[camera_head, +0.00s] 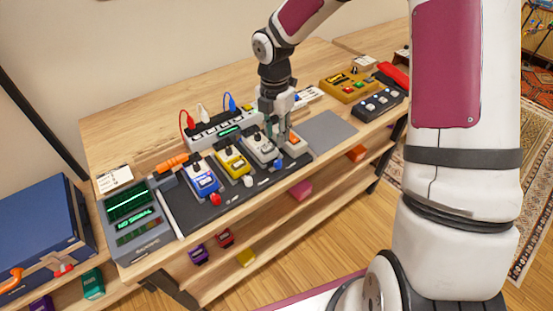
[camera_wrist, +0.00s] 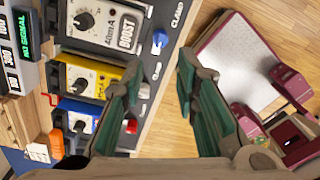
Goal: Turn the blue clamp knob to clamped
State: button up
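The blue clamp knob (camera_wrist: 160,39) sits on the dark board's front edge, beside printed lettering that seems to read "CLAMP". In the head view the blue knob (camera_head: 278,164) is in front of the grey pedals. My gripper (camera_wrist: 161,66) is open and empty, with its green-padded fingers apart. In the wrist view the knob shows beyond the gap between the fingertips, clear of both. In the head view my gripper (camera_head: 277,137) hangs over the grey pedals, close behind the knob. Whether any fingertip touches a pedal is hard to tell.
A grey BOOST pedal (camera_wrist: 103,24), a yellow pedal (camera_head: 233,162) and a blue pedal (camera_head: 202,177) stand in a row on the dark board. A white knob (camera_head: 249,181) and red knob (camera_head: 215,199) line its front edge. A bare grey mat (camera_head: 334,131) lies to the right.

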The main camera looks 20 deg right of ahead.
aim_at(277, 161)
notch_tip(277, 161, down, 11)
jog(key=shift+s+f, duration=0.1)
jog(key=shift+s, duration=0.05)
dwell(0.4)
grip_shut()
